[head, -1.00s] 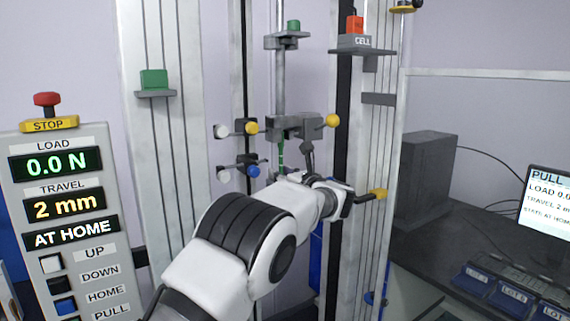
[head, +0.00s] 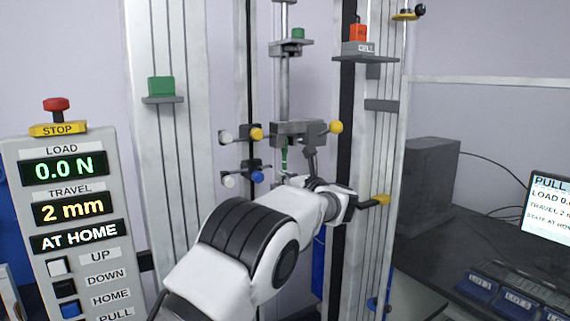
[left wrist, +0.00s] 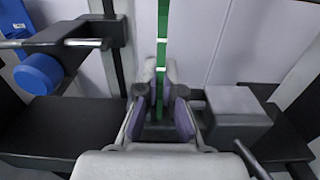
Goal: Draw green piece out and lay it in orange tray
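The green piece (head: 285,160) is a thin upright strip hanging below the grey upper clamp (head: 298,132) in the middle of the machine. In the left wrist view the green strip (left wrist: 162,50) runs down between the fingers. My left gripper (head: 298,184) is beside the lower part of the strip, its fingers partly hidden by my wrist. In the left wrist view its two purple-padded fingers (left wrist: 160,115) stand apart, one on each side of the strip, with gaps visible. I see no orange tray and no right gripper.
Yellow, white and blue knobs (head: 257,177) stick out left of the clamp, and a yellow-ended lever (head: 381,200) is right of my wrist. Metal columns (head: 165,50) flank the work area. A control panel (head: 70,220) stands left; a dark bench (head: 440,245) with blue boxes is right.

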